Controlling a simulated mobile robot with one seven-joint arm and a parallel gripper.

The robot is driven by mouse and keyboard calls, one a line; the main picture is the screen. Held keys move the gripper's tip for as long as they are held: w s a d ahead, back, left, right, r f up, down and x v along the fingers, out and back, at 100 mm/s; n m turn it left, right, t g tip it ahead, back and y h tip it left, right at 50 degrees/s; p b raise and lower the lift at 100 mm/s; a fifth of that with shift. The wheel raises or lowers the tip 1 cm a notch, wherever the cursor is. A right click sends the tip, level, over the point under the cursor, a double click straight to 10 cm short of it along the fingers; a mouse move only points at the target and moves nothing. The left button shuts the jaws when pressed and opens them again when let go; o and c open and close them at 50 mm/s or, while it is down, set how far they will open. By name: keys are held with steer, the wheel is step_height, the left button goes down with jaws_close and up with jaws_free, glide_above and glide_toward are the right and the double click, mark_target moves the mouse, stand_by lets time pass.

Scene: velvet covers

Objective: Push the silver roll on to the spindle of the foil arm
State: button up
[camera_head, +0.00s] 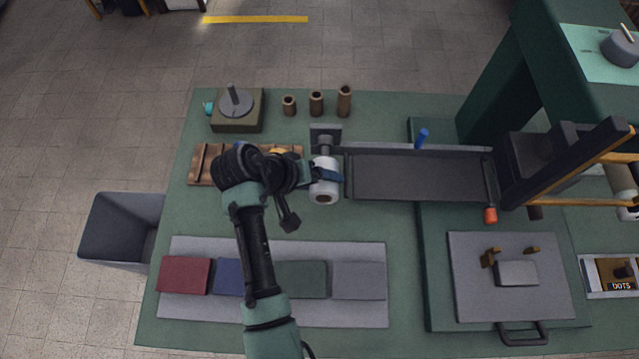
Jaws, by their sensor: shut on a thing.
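The silver roll (324,190) is a short pale cylinder with its hollow end facing the front of the table. My gripper (325,174) reaches in from the left and is shut on the roll, with blue finger parts across it. The foil arm (325,129) is a grey bracket just behind the roll. Its grey spindle (326,146) points toward the front, in line with the roll. The roll meets the spindle's front part. How far the spindle reaches inside the roll is hidden.
A dark conveyor-like tray (420,176) lies close on the right. A wooden rack (205,166) is partly under my arm. Several coloured blocks (358,281) lie on a grey mat (377,252) in front. Brown tubes (316,103) stand behind. A grey bin (112,232) is at left.

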mark_target(320, 165)
steer(key=shift+w+f+b, duration=0.15)
steer(key=shift+w+b, duration=0.85)
steer(key=shift+w, duration=0.8)
steer(key=o, duration=1.5)
steer(key=shift+c, duration=0.2)
